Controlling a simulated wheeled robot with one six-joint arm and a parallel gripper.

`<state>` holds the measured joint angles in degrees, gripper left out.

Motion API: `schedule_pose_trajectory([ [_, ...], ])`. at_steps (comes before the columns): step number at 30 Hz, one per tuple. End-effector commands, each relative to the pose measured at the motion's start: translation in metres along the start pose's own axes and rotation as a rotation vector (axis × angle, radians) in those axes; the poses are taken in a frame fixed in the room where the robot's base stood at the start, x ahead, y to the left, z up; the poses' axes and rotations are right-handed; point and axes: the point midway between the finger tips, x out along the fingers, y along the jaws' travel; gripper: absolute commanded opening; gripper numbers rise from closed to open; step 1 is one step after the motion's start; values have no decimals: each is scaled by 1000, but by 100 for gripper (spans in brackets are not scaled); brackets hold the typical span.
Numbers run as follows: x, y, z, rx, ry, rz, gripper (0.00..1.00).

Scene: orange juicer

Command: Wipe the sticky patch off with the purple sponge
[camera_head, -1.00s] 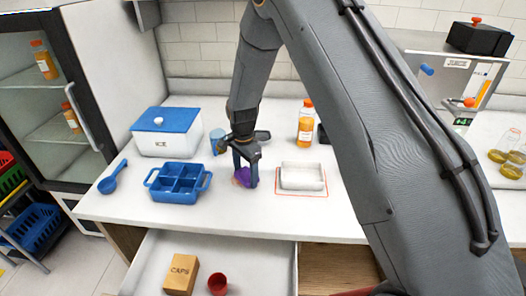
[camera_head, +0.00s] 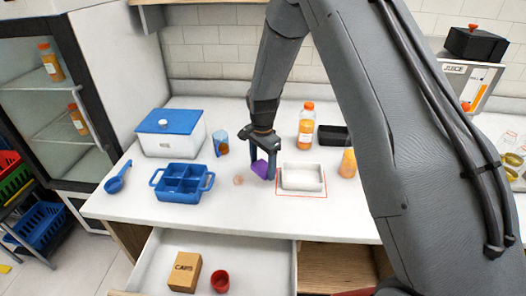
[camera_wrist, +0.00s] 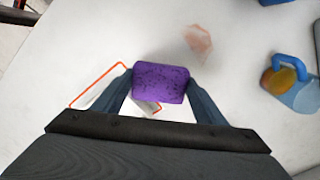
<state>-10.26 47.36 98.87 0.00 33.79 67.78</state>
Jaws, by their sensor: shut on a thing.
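My gripper (camera_head: 263,165) is shut on the purple sponge (camera_head: 260,168) over the white counter. The sponge also shows between the two fingers in the wrist view (camera_wrist: 161,82). The sticky patch (camera_head: 238,180) is a small pale pinkish-brown smear on the counter, just left of the sponge in the head view. In the wrist view the patch (camera_wrist: 198,41) lies beyond the sponge and is uncovered. The sponge is beside the patch, not over it. I cannot tell whether the sponge touches the counter.
A white tray (camera_head: 302,188) in an orange outline stands right of my gripper. An open drawer (camera_head: 250,262) juts out in front.

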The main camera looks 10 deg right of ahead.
Motion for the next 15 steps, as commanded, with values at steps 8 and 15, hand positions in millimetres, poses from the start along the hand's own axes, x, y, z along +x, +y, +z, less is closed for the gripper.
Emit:
schedule_pose_trajectory([
  [8,-28,1,-1,2,0,0,41],
  [15,-40,0,-1,3,0,-1,41],
])
